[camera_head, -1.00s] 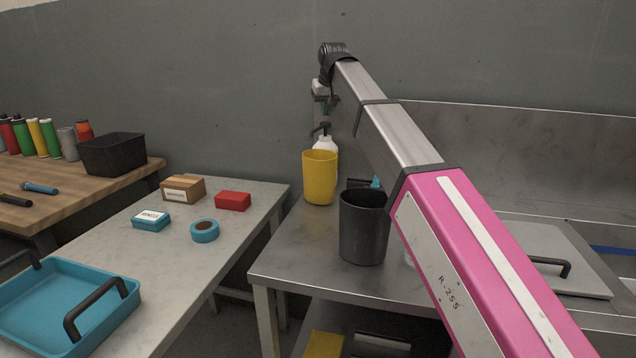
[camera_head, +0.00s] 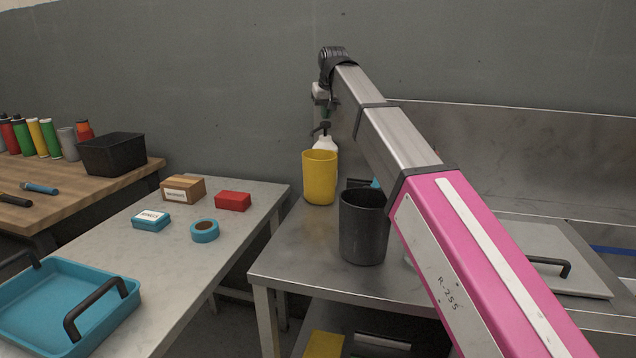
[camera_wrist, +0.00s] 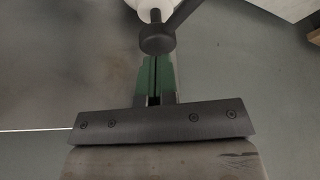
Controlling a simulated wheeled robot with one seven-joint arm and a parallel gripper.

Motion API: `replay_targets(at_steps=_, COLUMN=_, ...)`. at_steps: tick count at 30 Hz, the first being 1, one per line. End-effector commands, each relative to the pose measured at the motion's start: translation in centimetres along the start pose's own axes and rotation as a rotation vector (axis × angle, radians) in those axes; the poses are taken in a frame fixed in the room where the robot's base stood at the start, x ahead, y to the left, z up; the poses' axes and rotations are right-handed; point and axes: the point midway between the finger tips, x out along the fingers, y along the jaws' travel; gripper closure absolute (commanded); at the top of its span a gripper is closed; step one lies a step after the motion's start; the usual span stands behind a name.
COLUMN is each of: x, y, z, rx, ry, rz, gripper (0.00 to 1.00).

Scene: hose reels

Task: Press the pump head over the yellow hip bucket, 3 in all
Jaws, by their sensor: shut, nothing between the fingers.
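The yellow hip bucket (camera_head: 319,180) stands on the steel table. A white pump bottle (camera_head: 325,143) stands behind it, its lower part hidden by the bucket. Its dark pump head (camera_head: 320,130) shows above the bucket's rim. My gripper (camera_head: 326,120) is shut and empty, pointing down with its tips right at the pump head; contact cannot be told. In the wrist view, the green fingers (camera_wrist: 157,66) lie together, their tips by the round black pump head (camera_wrist: 157,39), with the nozzle slanting to the upper right.
A dark grey bucket (camera_head: 363,228) stands in front, to the right of the yellow one. My arm crosses above the right side of the steel table (camera_head: 300,245). The lower table at left holds small boxes, blue tape (camera_head: 204,231) and a blue tray (camera_head: 60,305).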

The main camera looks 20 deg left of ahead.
Motion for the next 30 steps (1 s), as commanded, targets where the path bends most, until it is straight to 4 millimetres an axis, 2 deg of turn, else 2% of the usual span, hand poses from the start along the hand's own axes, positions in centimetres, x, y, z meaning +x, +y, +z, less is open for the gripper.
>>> replay_targets(at_steps=30, x=2.4, y=0.0, z=1.0, rx=0.0, ry=-0.001, rz=0.0, gripper=1.0)
